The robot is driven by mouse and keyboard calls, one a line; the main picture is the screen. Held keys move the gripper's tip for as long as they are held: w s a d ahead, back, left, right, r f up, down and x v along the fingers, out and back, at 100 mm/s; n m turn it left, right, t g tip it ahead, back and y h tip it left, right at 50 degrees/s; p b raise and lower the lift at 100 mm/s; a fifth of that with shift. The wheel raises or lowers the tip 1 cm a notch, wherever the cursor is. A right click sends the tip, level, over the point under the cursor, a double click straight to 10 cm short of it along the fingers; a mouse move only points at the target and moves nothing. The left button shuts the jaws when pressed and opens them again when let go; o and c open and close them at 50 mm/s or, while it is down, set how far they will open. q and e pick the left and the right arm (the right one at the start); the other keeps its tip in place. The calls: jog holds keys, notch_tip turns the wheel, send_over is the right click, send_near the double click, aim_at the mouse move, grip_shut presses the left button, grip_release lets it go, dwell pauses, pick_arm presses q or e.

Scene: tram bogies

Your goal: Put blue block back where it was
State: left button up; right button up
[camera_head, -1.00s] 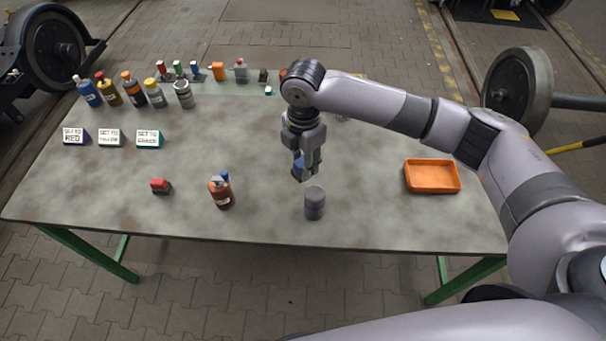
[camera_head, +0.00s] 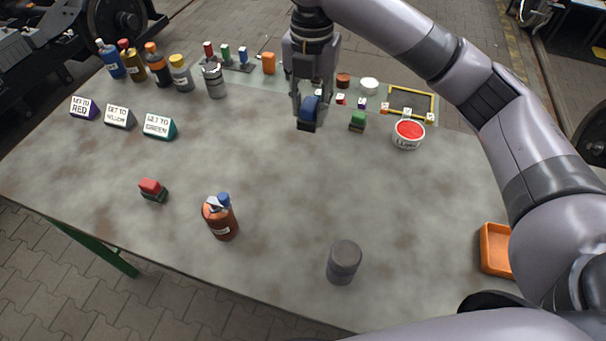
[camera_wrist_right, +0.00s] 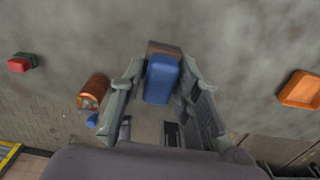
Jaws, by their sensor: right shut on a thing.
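The blue block (camera_head: 310,106) is in my right gripper (camera_head: 308,118), which is shut on it over the back middle of the table. The block has a dark lower part. In the right wrist view the blue block (camera_wrist_right: 161,79) sits between the two fingers, with a brownish-dark part at its far end. I cannot tell exactly how far it is above the tabletop. My left gripper is not in view.
A green block (camera_head: 357,121) and a red-topped tin (camera_head: 408,134) stand right of the gripper. A red block (camera_head: 152,190), orange-brown bottle (camera_head: 220,218) and grey cylinder (camera_head: 343,262) stand nearer. An orange tray (camera_head: 495,250) is at right. The middle is clear.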

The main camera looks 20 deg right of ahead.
jog(key=f, duration=0.7)
jog(key=f+p, duration=0.1)
jog(key=f, duration=0.6)
jog(key=shift+s+f, duration=0.2)
jog(key=shift+f, duration=0.1)
jog(key=shift+f+p, duration=0.5)
jog(key=shift+f, duration=1.9)
jog(key=o, duration=0.6)
jog(key=shift+f, duration=0.15)
jog(key=o, duration=0.4)
jog(key=shift+o, duration=0.2)
notch_tip(320, 180, up, 12)
jog(key=b, duration=0.2)
jog(key=shift+r, duration=0.2)
